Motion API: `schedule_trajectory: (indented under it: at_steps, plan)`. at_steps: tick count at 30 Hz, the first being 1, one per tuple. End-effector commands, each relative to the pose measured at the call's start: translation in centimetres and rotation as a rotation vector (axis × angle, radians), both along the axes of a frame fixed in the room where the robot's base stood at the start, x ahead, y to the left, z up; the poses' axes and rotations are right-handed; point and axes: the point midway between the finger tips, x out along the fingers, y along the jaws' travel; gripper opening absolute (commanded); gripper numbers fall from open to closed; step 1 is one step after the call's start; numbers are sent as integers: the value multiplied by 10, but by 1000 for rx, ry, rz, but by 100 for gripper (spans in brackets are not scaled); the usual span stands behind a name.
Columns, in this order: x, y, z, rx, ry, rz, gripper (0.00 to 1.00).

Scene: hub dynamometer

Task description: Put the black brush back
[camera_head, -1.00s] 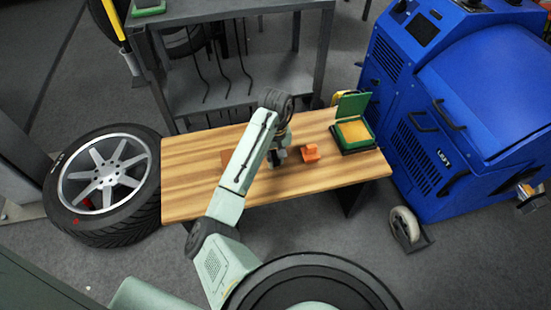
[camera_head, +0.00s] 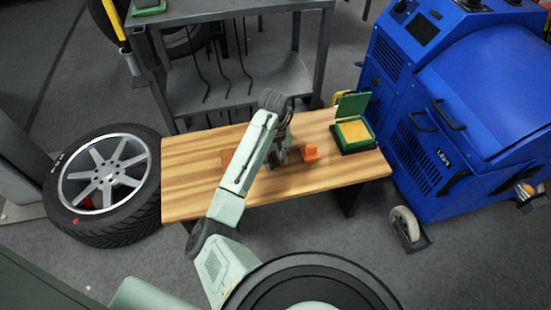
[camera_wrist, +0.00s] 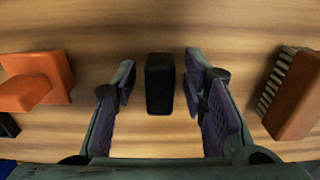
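My gripper (camera_wrist: 160,85) is open over the wooden bench. A small black block-like object (camera_wrist: 160,84), likely the black brush, lies between its fingers in the wrist view, with a gap on both sides. Its bristles do not show. In the head view my gripper (camera_head: 282,157) is low over the middle of the bench, and my arm hides the black object there.
An orange block-shaped piece (camera_head: 311,152) lies right of my gripper. A brown brush with pale bristles (camera_wrist: 296,92) lies on the other side. A green box (camera_head: 350,146) with open lid and yellow inside stands at the bench's (camera_head: 190,190) right end.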

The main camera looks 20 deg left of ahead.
Motion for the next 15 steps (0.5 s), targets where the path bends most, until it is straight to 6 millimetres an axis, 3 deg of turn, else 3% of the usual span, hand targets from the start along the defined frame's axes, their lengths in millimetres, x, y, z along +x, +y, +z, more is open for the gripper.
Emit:
schedule_trajectory:
  at_steps: [5,15]
  plan:
    - [1,0,16,1,-3,-1,39]
    - [0,2,93,5,-2,0,39]
